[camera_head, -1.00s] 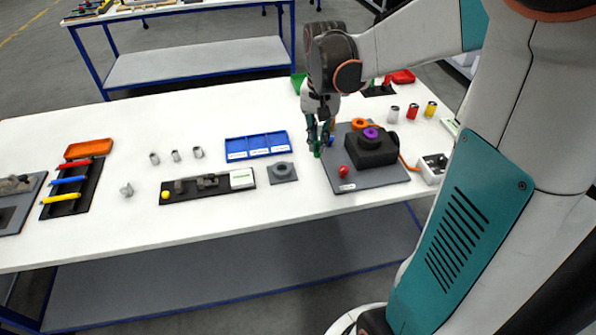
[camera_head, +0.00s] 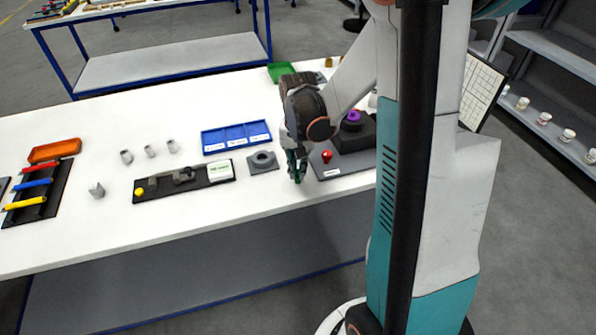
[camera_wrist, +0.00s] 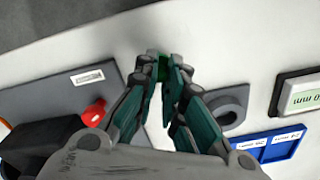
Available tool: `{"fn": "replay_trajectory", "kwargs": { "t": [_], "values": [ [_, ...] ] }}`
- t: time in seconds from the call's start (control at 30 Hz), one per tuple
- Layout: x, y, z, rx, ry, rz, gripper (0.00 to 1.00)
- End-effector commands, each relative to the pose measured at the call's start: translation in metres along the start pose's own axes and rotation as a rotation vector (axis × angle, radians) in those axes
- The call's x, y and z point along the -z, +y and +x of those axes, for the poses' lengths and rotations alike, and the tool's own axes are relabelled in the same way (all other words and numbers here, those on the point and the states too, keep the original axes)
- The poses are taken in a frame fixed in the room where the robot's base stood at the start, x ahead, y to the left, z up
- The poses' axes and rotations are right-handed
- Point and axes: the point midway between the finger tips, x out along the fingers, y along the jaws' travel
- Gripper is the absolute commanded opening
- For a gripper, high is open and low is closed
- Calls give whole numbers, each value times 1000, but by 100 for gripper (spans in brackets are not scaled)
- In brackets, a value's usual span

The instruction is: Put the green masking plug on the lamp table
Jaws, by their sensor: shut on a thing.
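My gripper (camera_head: 297,172) is low over the front part of the white table (camera_head: 235,202), just left of a dark grey board. In the wrist view its fingertips (camera_wrist: 165,72) are shut on a small green piece, the green masking plug (camera_wrist: 163,66), of which only a little shows between the fingers. In the head view the fingers hide the plug. I cannot tell if the plug touches the table top. No sign in view names the lamp table.
The grey board (camera_head: 345,170) carries a red knob (camera_head: 327,156) and a black block with a purple ring (camera_head: 353,117). A grey ring holder (camera_head: 264,162) and a blue tray (camera_head: 237,150) lie to the left. White table top is clear at the front.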

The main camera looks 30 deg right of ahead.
Motion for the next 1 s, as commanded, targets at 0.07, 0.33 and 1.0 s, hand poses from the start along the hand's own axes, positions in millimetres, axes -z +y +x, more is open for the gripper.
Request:
{"fn": "replay_trajectory", "kwargs": {
  "t": [0.07,0.33,1.0],
  "values": [
    [0,0,7,0,0,0,0],
    [0,0,7,0,0,0,0],
    [0,0,-3,0,0,0,30]
  ]
}}
